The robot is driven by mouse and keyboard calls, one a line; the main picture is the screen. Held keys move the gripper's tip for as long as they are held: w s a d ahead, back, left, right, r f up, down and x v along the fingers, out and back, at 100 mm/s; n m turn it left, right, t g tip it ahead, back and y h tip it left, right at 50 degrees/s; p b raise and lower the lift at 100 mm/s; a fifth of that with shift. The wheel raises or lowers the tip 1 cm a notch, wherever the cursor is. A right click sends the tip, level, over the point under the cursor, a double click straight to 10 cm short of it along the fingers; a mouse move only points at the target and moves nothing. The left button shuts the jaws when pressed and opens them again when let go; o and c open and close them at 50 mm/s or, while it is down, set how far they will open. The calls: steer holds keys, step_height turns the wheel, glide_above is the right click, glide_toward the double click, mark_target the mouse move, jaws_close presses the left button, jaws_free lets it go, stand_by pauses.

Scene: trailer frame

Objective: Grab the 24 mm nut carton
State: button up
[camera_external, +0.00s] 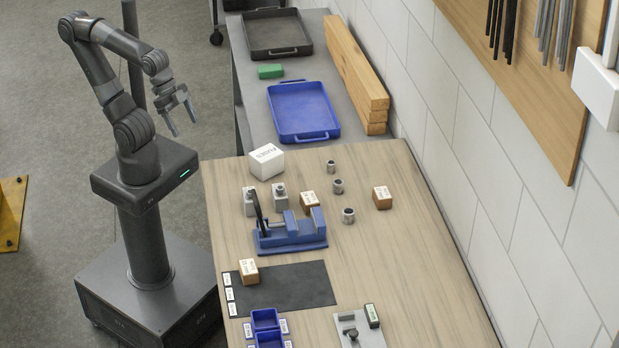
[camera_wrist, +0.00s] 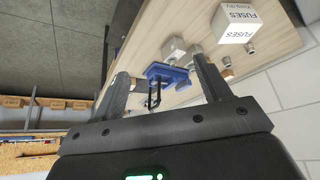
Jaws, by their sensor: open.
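Several small brown cartons with white labels stand on the wooden table. One brown carton (camera_external: 309,201) is by the blue vise, one brown carton (camera_external: 382,198) is at the right, and one brown carton (camera_external: 248,271) is at the corner of the dark mat. Their print is too small to read, so I cannot tell which is the 24 mm nut carton. My gripper (camera_external: 184,126) is open and empty, raised off the table's far left side. In the wrist view its two fingers (camera_wrist: 160,68) stand wide apart with nothing between them.
A blue vise (camera_external: 291,235) with an upright black handle stands mid-table. A white fuses box (camera_external: 266,161), grey blocks (camera_external: 280,196) and metal cylinders (camera_external: 348,215) are around it. The dark mat (camera_external: 290,287) and blue bins (camera_external: 265,319) are nearer. The right table surface is mostly clear.

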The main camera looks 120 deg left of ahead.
steer(key=o, duration=0.3)
steer(key=n+g+y, duration=0.3)
steer(key=n, duration=0.7)
glide_above(310, 197)
steer(key=s+d, duration=0.3)
step_height(310, 197, down, 10)
steer(key=shift+y, duration=0.3)
steer(key=x, duration=1.1)
steer(key=shift+w+d, duration=0.25)
steer(key=c, duration=1.2)
